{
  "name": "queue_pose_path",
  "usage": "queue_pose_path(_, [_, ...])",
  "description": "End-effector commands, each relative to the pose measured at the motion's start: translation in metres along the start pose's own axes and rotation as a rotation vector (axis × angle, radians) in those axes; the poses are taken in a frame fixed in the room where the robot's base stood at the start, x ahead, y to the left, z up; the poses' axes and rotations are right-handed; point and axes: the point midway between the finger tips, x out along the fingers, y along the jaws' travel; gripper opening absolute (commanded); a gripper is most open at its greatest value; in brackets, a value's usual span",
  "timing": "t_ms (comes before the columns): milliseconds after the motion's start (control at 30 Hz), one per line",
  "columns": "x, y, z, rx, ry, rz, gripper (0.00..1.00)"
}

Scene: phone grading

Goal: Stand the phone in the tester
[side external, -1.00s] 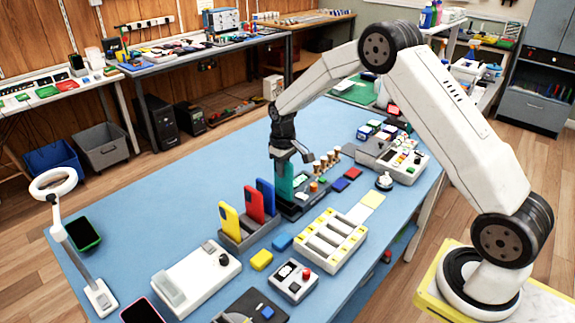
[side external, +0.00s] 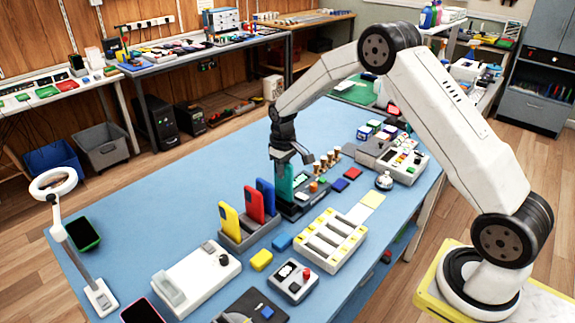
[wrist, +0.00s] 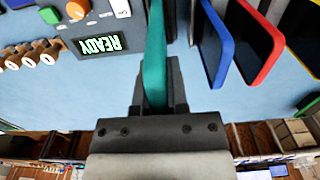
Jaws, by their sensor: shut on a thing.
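My gripper (side external: 286,153) is shut on a teal phone (side external: 284,181), which is upright below the jaws in the side view. In the wrist view the teal phone (wrist: 155,52) shows edge-on between the fingers. The phone's lower end is at the tester (side external: 310,192), a dark unit with knobs; I cannot tell whether it is fully seated in a slot. In the wrist view the tester's display (wrist: 100,43) reads READY in green, beside an orange knob (wrist: 77,10).
A grey rack beside it holds a yellow phone (side external: 229,218), a red phone (side external: 254,204) and a blue phone (side external: 266,195) upright. Several small pegs (side external: 324,164) stand behind the tester. A white slotted tray (side external: 329,241) lies in front.

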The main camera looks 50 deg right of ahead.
Motion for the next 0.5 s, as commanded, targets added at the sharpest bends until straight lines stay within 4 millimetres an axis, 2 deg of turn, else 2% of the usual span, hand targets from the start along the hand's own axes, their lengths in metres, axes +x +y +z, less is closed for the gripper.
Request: queue_pose_path(500, [0.0047, 0.0001, -0.0004, 0.0, 0.001, 0.0, 0.0])
